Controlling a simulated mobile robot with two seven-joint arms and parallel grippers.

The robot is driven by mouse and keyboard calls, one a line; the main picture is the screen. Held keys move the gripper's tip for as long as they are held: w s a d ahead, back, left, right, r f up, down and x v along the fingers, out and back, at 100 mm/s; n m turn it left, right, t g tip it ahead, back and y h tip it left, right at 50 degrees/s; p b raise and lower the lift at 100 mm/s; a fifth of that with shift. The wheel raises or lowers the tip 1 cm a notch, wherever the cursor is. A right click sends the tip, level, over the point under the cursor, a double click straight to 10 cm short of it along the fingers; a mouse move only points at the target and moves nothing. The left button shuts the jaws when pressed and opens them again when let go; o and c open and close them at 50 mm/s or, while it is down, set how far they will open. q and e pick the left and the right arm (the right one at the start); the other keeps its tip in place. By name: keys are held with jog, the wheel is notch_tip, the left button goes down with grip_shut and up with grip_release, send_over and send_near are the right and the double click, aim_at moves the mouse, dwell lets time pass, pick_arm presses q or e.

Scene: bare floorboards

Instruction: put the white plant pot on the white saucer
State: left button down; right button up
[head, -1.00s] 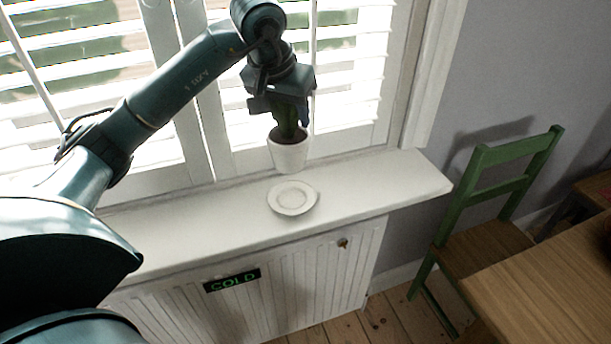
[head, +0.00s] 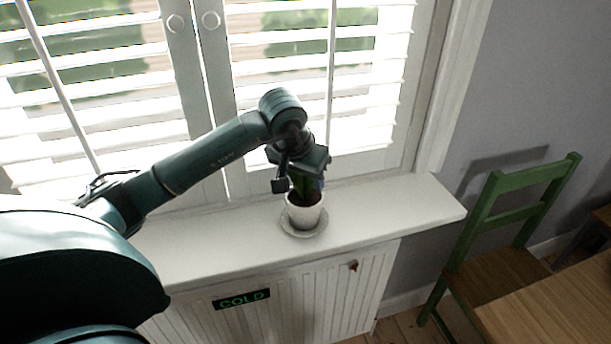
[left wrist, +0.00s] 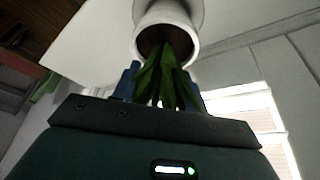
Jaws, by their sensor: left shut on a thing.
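The white plant pot (head: 305,214) holds dark soil and a green plant. In the head view it appears upright over the middle of the white saucer (head: 292,231), whose rim shows around the pot's base. I cannot tell for sure whether the pot's base touches the saucer. My left gripper (head: 303,184) is above the pot, shut on the green plant. In the left wrist view the plant (left wrist: 168,80) is between the blue fingertips, with the pot (left wrist: 165,20) beyond it and part of the saucer (left wrist: 196,8) behind. My right gripper is not in view.
The saucer stands on a white windowsill (head: 215,240) in front of shuttered windows (head: 290,80). The sill is clear on both sides. Below is a white panelled cover with a COLD sign (head: 241,299). A green chair (head: 500,235) and wooden table (head: 560,305) stand at right.

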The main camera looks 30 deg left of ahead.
pick_arm(q)
jog(key=c, duration=0.8)
grip_release()
jog(key=shift+o, duration=0.2)
